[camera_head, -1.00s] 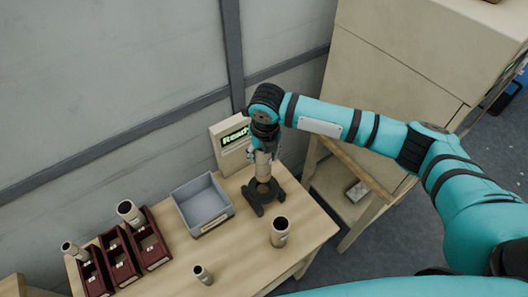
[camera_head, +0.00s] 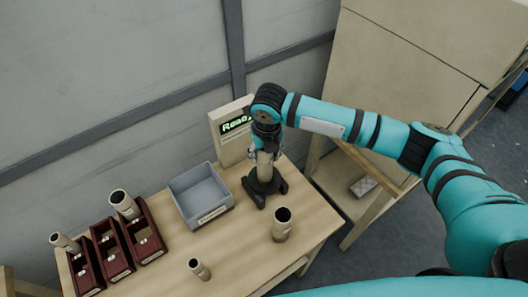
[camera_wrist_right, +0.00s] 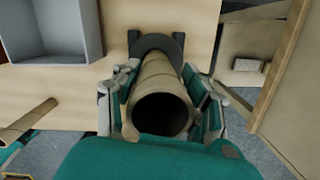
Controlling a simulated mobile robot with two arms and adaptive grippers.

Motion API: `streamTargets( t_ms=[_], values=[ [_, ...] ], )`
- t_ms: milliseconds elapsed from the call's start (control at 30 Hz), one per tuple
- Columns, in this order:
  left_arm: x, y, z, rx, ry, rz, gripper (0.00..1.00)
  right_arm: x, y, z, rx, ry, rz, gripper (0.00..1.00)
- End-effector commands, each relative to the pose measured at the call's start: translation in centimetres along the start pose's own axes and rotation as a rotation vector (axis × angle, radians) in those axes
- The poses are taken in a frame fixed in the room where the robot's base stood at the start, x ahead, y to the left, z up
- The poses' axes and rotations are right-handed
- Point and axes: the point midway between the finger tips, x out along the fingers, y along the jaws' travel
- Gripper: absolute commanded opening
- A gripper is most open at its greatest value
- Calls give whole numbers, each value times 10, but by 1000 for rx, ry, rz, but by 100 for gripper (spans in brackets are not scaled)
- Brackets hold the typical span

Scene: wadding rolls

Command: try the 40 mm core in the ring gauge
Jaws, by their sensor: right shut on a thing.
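My right gripper (camera_head: 265,151) is shut on a tan cardboard core (camera_head: 264,167) and holds it upright over the dark ring gauge (camera_head: 268,189) on the table. In the right wrist view the jaws (camera_wrist_right: 162,98) close on both sides of the core (camera_wrist_right: 154,73). Its open upper end faces the camera. Its far end meets the dark round gauge (camera_wrist_right: 172,45); I cannot tell whether it is inside the ring or only against it. No size mark on the core is readable. My left gripper is not in view.
A grey tray (camera_head: 221,207) stands left of the gauge, before a display reading "Ready" (camera_head: 236,125). A wide core (camera_head: 282,228) and a small core (camera_head: 198,270) stand on the table (camera_head: 238,243).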

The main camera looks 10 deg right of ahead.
Motion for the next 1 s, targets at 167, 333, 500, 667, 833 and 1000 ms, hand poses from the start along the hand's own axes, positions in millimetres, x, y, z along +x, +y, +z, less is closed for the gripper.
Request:
streamTargets(
  t_ms=[167,333,500,667,833,1000],
  values=[
    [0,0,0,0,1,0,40,-1,0,0,0,0,0,11],
    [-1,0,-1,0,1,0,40,-1,0,0,0,0,0,11],
    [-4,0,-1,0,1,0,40,-1,0,0,0,0,0,11],
    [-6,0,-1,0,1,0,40,-1,0,1,0,0,0,11],
    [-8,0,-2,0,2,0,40,-1,0,1,0,0,-1,11],
    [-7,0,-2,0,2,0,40,0,0,1,0,0,0,11]
  ],
)
